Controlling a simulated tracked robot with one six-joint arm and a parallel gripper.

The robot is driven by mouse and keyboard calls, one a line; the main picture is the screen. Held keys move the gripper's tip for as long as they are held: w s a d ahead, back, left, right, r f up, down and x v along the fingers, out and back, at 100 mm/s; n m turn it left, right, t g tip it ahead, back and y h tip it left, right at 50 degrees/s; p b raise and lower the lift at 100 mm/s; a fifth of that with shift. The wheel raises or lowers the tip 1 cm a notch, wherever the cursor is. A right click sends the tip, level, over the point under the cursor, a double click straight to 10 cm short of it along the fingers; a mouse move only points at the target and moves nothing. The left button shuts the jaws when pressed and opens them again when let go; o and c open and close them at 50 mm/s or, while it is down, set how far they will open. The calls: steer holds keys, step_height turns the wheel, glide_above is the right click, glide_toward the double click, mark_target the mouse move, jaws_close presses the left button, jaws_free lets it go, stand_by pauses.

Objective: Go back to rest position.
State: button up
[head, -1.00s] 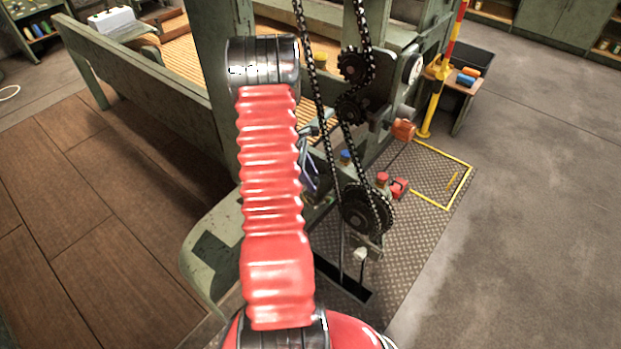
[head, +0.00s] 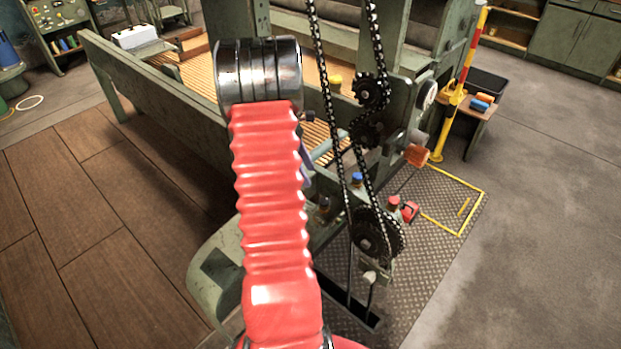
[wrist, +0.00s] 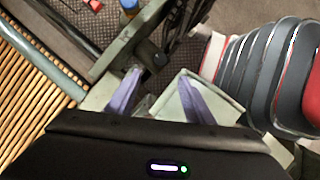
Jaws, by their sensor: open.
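My gripper (wrist: 160,97) is open and empty in the wrist view, its two purple-lined fingers spread apart. A pale green metal part of the machine lies behind and between the fingers; I cannot tell how far off it is. In the head view my red ribbed arm stands upright in the middle. It hides nearly all of the gripper, and only a bit of purple finger shows at its right edge.
A green machine frame (head: 150,82) with a slatted bed stands ahead. Chains and gears (head: 375,235) are close on my arm's right. A red-and-yellow post (head: 459,90) and small bench (head: 478,112) stand farther right. Open floor (head: 540,200) lies right.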

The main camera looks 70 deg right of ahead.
steer(key=shift+r, duration=0.1)
stand_by(0.7)
steer(key=w+a+r+t+h, duration=0.1)
steer(key=w+a+r+t, duration=0.1)
steer(key=w+a+r, duration=0.5)
steer(key=w+a+r+m+t, duration=0.1)
steer(key=w+a+r, duration=0.4)
steer(key=a, duration=0.5)
steer(key=w+a+r+t+h, duration=0.1)
steer(key=w+a+r+t, duration=0.1)
steer(key=w+a+r, duration=0.5)
steer(key=s+a+r+t+y, duration=0.1)
steer(key=s+a, duration=0.1)
steer(key=a, duration=0.8)
steer(key=s+a+r+t+y, duration=0.1)
steer(key=s+a+t, duration=0.1)
steer(key=a, duration=0.8)
steer(key=s+a+r+m+t, duration=0.1)
steer(key=s+a+t, duration=0.1)
steer(key=a, duration=0.9)
steer(key=shift+s+r+y, duration=0.4)
steer(key=shift+s, duration=0.4)
steer(key=shift+c, duration=0.5)
